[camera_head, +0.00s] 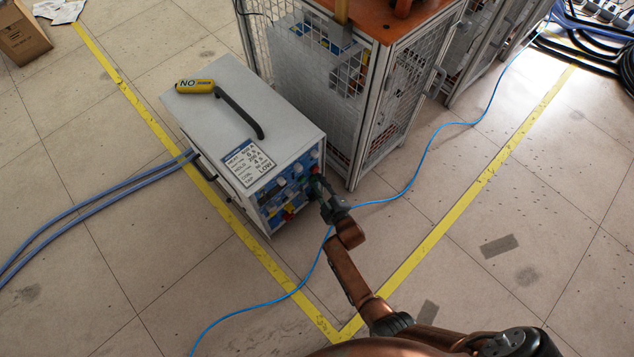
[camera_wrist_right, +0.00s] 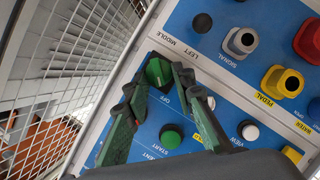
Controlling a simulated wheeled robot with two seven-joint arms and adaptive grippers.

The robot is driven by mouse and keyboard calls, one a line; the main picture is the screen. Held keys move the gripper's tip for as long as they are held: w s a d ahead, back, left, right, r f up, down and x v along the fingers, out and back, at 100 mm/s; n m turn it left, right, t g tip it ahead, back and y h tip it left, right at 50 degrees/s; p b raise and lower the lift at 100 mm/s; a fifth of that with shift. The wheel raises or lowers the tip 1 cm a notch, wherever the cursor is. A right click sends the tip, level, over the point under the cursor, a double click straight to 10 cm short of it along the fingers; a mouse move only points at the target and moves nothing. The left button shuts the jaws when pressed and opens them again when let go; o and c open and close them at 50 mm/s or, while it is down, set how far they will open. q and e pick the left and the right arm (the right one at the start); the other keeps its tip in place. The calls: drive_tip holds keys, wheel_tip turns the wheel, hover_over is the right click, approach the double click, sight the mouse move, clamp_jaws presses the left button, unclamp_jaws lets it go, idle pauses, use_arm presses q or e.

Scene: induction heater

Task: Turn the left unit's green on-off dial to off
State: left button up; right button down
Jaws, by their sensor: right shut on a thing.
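The left unit is a white cabinet (camera_head: 240,110) on the floor with a blue control panel (camera_head: 285,196) on its front face. In the right wrist view, the green on-off dial (camera_wrist_right: 157,74) sits at the panel's edge, with the printed word OFF beside it. My right gripper (camera_head: 319,188) is at the upper right of the panel. In the right wrist view its two dark green fingers (camera_wrist_right: 159,76) close on the dial from both sides. The fingers partly cover the dial, and I cannot tell its exact setting. My left gripper is not in view.
A green START button (camera_wrist_right: 170,138), a white button (camera_wrist_right: 249,131) and a yellow PEDAL connector (camera_wrist_right: 281,82) are near the fingers. A mesh cage (camera_head: 390,110) stands close beside the unit. A blue cable (camera_head: 430,150) runs over the floor. Open floor lies right.

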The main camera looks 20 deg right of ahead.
drive_tip(key=shift+a, duration=0.15)
drive_tip(key=c, duration=1.9)
unclamp_jaws()
drive_tip(key=shift+o, duration=1.2)
